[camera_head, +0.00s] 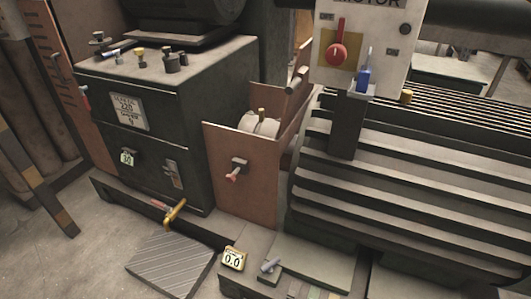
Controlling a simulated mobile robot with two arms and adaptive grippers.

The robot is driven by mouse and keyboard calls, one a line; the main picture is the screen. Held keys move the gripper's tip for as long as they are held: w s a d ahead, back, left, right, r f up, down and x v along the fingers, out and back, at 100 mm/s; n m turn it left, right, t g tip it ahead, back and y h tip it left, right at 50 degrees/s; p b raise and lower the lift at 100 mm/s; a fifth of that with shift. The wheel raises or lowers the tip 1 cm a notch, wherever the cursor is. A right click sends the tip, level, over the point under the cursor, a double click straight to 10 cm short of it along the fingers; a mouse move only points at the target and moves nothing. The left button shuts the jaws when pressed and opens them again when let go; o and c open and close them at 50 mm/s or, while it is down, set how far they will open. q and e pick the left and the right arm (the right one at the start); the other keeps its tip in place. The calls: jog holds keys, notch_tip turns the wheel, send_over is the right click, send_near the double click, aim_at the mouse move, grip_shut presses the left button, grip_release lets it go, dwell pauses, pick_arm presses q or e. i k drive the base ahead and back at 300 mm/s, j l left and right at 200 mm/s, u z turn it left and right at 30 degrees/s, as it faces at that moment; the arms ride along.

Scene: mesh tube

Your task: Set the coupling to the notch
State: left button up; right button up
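A pale rounded part (258,125), which looks like the coupling, sits inside an open-topped brown guard (242,185) between the dark machine and the ribbed motor. A small yellow peg (261,112) stands up at it. Much of the part is hidden behind the guard's front wall. No notch can be made out. A lever with a pale red tip (232,175) is on the guard's front. Neither of my grippers is in view.
The dark machine (145,140) stands left, with knobs on top and a yellow handle (175,212) low in front. The ribbed motor (400,190) fills the right. A ribbed plate (172,264) lies on the floor.

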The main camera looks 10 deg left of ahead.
aim_at(260, 125)
jog(key=j+z, duration=0.5)
jog(key=k+j+z, duration=0.15)
jog(key=j+z, duration=0.15)
jog(key=z, duration=0.15)
jog(key=k+j+z, duration=0.15)
jog(key=j+z, duration=0.15)
jog(key=z, duration=0.2)
